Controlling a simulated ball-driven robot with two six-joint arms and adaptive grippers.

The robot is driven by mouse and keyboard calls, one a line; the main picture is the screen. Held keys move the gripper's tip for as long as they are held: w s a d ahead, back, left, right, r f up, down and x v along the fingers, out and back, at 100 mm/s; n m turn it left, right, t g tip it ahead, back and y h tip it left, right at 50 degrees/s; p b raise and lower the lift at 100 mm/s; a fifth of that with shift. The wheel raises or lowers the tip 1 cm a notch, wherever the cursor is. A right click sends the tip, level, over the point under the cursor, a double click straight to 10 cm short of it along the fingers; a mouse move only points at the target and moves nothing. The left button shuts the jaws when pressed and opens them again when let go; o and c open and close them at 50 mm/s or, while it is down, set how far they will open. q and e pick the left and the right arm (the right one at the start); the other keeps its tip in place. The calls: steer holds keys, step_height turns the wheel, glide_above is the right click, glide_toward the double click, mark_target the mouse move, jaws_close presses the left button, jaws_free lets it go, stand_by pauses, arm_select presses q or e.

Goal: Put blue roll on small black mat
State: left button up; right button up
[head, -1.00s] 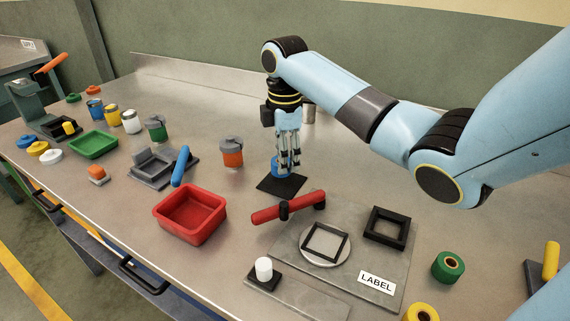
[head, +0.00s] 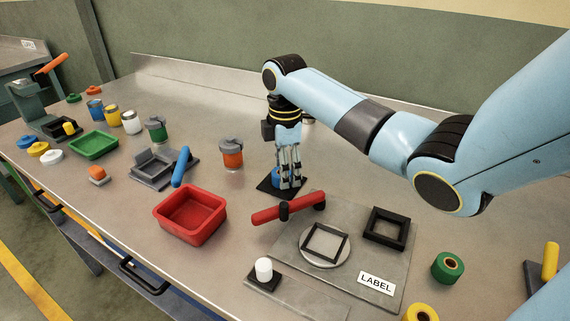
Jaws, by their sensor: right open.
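The blue roll (head: 276,175) appears to rest on the small black mat (head: 267,187), towards its back part. My right gripper (head: 290,185) is open and points down over the mat. Its fingers stand close beside the roll and in front of its right side, hiding part of it. I cannot tell whether a finger still touches the roll. My left gripper is not in view.
A red tray (head: 188,238) stands to the front left of the mat. A red-handled fixture (head: 275,212) is just in front. An orange jar (head: 231,154) stands to the left. The table behind the mat is mostly clear.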

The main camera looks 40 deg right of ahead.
step_height(320, 180, up, 12)
steer(key=shift+r+p, duration=0.2)
steer(key=shift+p, duration=0.15)
stand_by(0.5)
